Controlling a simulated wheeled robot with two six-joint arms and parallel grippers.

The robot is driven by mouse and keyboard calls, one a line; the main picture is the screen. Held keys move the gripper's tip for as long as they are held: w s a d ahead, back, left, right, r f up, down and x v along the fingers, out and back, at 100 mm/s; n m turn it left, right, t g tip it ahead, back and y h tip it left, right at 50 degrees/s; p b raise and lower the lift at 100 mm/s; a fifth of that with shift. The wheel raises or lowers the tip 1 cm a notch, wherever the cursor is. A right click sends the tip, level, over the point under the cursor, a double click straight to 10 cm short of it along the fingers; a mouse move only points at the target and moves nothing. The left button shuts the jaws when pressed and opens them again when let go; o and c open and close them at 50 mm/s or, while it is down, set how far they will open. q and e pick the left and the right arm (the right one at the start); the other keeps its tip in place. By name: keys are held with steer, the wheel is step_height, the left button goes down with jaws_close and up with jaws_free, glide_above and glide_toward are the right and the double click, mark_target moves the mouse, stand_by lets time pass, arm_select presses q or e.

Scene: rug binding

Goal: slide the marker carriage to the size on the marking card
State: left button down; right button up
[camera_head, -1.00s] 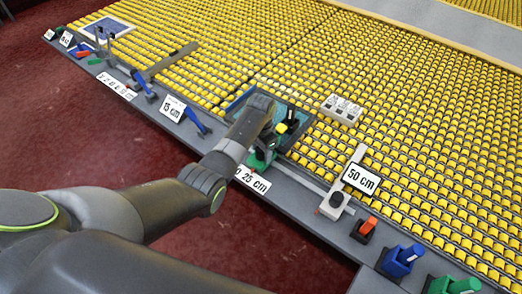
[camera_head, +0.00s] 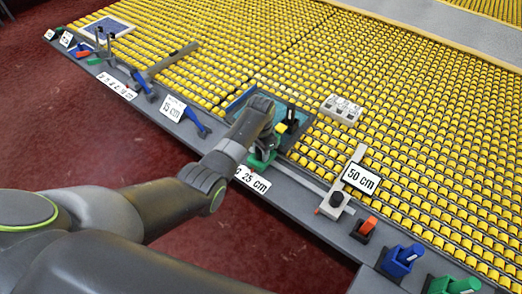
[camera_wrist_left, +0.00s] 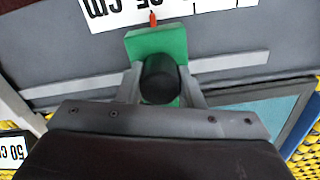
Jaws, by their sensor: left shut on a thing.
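A green carriage (camera_head: 262,160) sits on a pale rail (camera_head: 302,177) along the grey bench edge. My left gripper (camera_wrist_left: 160,88) is shut on the black knob (camera_wrist_left: 160,78) of this carriage (camera_wrist_left: 145,45); in the head view my arm largely hides the grip. A red pointer (camera_wrist_left: 153,18) at the carriage reaches the edge of a white card (camera_head: 252,179) whose visible print ends in "25 cm"; part of its print is cut off or hidden. A white card reading "50 cm" (camera_head: 361,178) stands to the right. My right gripper is not in view.
A white block with a black knob (camera_head: 335,202) stands right along the bench. Beyond are orange (camera_head: 368,224), blue (camera_head: 399,261) and green (camera_head: 455,285) items. A teal tray (camera_head: 239,101) lies behind my gripper. A "15 cm" card (camera_head: 173,108) and tools lie left.

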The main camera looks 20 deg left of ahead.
arm_select(q)
steer(key=w+a, duration=0.1)
steer(key=a, duration=0.1)
steer(key=w+a+b, duration=0.1)
steer(key=a, duration=0.2)
steer(key=w+a, duration=0.1)
steer(key=a, duration=0.2)
steer(key=shift+w+a+f+b, duration=0.1)
steer(key=shift+a+b, duration=0.1)
steer(key=shift+b, duration=0.1)
steer(key=shift+w+a, duration=0.2)
steer(key=shift+a, duration=0.4)
steer(key=shift+r, duration=0.25)
steer(key=shift+a, duration=0.1)
steer(key=c, duration=1.3)
jaws_free()
steer(key=shift+c, duration=0.2)
steer(key=o, duration=0.3)
steer(key=shift+a+f, duration=0.1)
steer(key=shift+f, duration=0.05)
steer(key=shift+o, duration=0.2)
